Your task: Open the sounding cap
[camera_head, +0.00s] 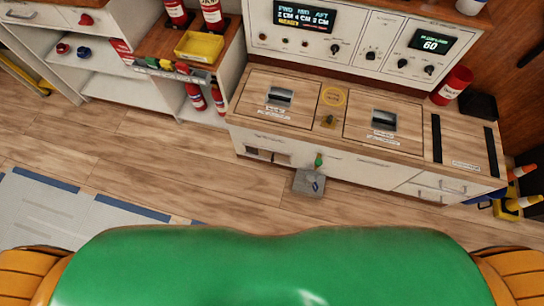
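A wooden-topped counter (289,114) stands against the wall at the upper right. Between its two hatch panels is a small plate with a dark brass-coloured knob or cap (330,119), below a round yellow disc (333,97). Either could be the sounding cap; the lettering is too small to read. The left hatch panel has a metal recessed handle (280,97), and the right one has another (383,120). Both panels lie flat. Neither of my grippers is in view; only my green body and orange shoulders show at the bottom.
A control panel (352,50) with displays and knobs rises behind the counter. A small grey pedal-like box (309,183) sits on the floor at its front. A yellow tray (200,45) and red extinguishers (176,12) are at left. Open wooden floor (200,165) lies before the counter.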

